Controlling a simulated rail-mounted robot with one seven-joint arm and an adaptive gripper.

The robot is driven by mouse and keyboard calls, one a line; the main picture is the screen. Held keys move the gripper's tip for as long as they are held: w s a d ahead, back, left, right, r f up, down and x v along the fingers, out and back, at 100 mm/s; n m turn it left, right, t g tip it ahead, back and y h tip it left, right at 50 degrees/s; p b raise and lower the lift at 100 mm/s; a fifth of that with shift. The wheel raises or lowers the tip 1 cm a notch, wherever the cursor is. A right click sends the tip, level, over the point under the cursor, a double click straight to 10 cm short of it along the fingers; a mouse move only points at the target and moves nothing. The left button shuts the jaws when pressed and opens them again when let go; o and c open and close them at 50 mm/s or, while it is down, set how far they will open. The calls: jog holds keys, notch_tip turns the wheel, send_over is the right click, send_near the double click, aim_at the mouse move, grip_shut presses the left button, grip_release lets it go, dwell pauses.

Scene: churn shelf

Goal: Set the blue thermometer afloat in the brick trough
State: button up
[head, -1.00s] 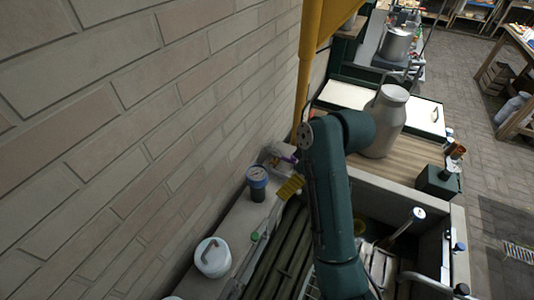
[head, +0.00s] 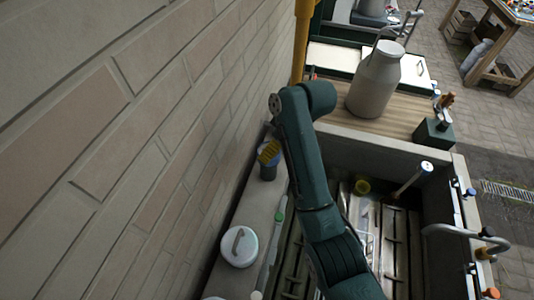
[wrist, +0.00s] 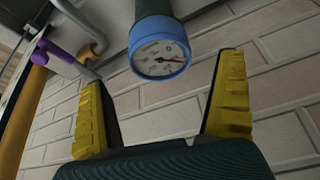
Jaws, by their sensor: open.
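The blue thermometer (wrist: 160,47) shows in the wrist view as a round white dial in a blue rim, on a dark stem, between the lines of my two fingers and touching neither. In the head view the thermometer (head: 267,173) stands on the ledge by the wall, partly hidden by my gripper (head: 269,152). My gripper (wrist: 160,72) is open and empty, its yellow fingers wide apart. The trough (head: 372,150) is the pale-walled basin at the right of the head view; my arm covers part of its inside.
A white lidded pot (head: 238,247) stands on the ledge (head: 225,285) nearer me. The brick wall (head: 130,150) runs close along the left. A metal churn (head: 375,80) stands on the wooden board beyond the trough. A bent pipe (head: 465,232) is at the trough's right.

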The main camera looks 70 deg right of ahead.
jog(key=x, duration=0.7)
jog(key=shift+b, duration=0.3)
